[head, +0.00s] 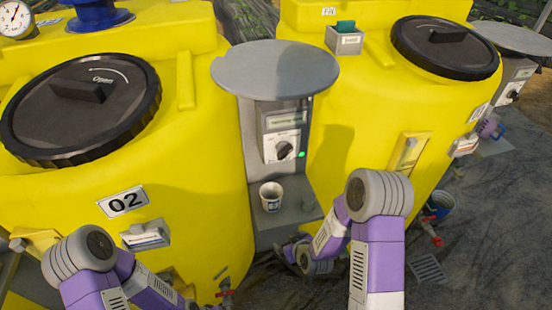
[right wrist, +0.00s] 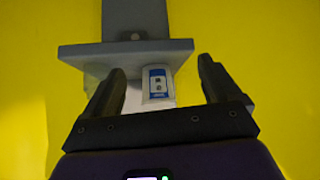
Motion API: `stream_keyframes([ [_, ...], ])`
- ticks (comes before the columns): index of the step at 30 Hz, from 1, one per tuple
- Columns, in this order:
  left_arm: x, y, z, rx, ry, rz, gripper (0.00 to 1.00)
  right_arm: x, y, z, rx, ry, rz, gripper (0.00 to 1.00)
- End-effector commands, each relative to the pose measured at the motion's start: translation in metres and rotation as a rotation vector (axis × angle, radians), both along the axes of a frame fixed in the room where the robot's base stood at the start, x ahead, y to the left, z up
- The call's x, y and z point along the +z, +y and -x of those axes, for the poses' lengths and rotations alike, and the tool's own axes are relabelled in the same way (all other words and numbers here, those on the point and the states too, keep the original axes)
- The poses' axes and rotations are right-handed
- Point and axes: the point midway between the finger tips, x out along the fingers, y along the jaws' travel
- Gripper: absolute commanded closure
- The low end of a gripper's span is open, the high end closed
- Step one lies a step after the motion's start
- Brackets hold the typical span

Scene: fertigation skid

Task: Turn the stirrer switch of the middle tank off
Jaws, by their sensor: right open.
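A grey switch box (head: 290,112) stands between the yellow tank marked 02 (head: 200,215) and the yellow tank to its right. Its white panel has a dark rotary switch (head: 285,150) and a lit green lamp (head: 301,154); I cannot read the switch's position. My right gripper (head: 284,247) is low in front of the box, below its shelf and clear of the switch. In the right wrist view the gripper (right wrist: 161,66) is open, with a white thing with a blue label (right wrist: 157,84) showing beyond its fingers. My left gripper is out of view.
A cup (head: 271,196) stands on the box's grey shelf (head: 290,213). A round grey cover (head: 275,68) overhangs the box. Another dark switch (head: 513,95) is at the far right. A blue bucket (head: 438,206) stands on the ground by the right tank.

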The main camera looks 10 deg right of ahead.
Motion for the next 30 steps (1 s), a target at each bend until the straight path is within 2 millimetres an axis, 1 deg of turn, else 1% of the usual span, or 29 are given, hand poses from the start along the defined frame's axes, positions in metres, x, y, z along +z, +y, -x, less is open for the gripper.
stream_keyframes([
  [1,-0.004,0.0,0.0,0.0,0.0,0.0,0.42,0.037,-0.007,-0.034,0.052,-0.178,0.1,0.1],
  [2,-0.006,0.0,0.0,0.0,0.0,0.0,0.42,0.059,-0.011,-0.05,0.078,-0.272,0.161,0.1],
  [3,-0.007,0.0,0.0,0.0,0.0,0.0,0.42,0.088,-0.015,-0.067,0.104,-0.389,0.24,0.1],
  [5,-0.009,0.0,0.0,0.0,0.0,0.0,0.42,0.128,-0.019,-0.086,0.131,-0.542,0.347,0.1],
  [6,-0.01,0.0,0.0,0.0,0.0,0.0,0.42,0.152,-0.021,-0.094,0.14,-0.627,0.409,0.1],
  [9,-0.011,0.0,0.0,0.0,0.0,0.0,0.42,0.195,-0.026,-0.105,0.145,-0.77,0.525,0.1],
  [10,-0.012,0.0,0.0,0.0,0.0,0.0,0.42,0.203,-0.027,-0.107,0.145,-0.797,0.548,0.1],
  [12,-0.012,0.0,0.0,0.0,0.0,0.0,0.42,0.215,-0.028,-0.111,0.144,-0.834,0.58,0.1],
  [14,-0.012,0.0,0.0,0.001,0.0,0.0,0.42,0.218,-0.028,-0.116,0.143,-0.845,0.59,0.1],
  [24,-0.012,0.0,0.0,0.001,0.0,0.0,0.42,0.216,-0.027,-0.163,0.144,-0.84,0.589,0.1],
  [30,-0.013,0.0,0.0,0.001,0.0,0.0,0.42,0.216,-0.026,-0.18,0.144,-0.839,0.587,0.1],
])
